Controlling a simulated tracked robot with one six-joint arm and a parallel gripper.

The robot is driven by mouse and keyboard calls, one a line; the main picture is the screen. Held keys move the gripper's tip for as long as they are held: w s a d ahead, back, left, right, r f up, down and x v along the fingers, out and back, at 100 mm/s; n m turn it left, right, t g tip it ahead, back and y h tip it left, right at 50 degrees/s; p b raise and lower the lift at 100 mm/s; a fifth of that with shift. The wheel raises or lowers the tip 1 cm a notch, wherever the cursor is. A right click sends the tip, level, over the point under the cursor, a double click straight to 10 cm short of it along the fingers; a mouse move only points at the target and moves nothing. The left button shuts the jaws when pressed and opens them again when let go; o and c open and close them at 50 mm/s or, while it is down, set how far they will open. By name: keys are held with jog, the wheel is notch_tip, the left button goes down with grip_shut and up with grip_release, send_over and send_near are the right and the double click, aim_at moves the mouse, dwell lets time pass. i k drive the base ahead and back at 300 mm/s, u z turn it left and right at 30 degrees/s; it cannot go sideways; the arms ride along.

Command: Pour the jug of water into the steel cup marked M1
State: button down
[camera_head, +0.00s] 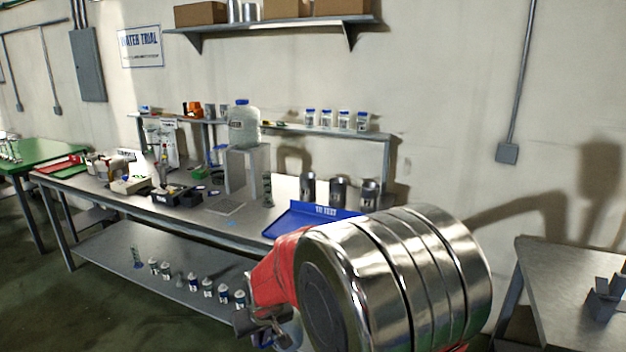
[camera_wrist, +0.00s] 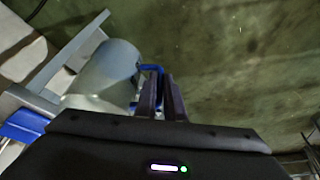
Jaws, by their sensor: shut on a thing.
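A grey, translucent jug (camera_wrist: 103,78) with a blue handle shows in the wrist view, left of my fingers. My gripper (camera_wrist: 161,92) is shut on the blue handle (camera_wrist: 151,70). The water inside cannot be made out. In the head view my gripper (camera_head: 268,330) is low in the picture, in front of the bench, and the jug is mostly hidden by my arm. Three steel cups (camera_head: 308,187), (camera_head: 339,190), (camera_head: 369,193) stand upright in a row on the bench, behind the blue tray. Their markings are too small to read, so I cannot tell which is M1.
The blue tray (camera_head: 303,219) lies on the bench's right part. A large bottle (camera_head: 243,125) stands on a grey stand (camera_head: 238,170). Small jars (camera_head: 209,288) stand on the lower shelf. Another grey table (camera_head: 570,285) is at the right, with open floor before the bench.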

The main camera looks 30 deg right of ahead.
aim_at(307, 180)
jog(key=z, duration=0.05)
jog(key=i, duration=0.9)
jog(key=u, duration=0.1)
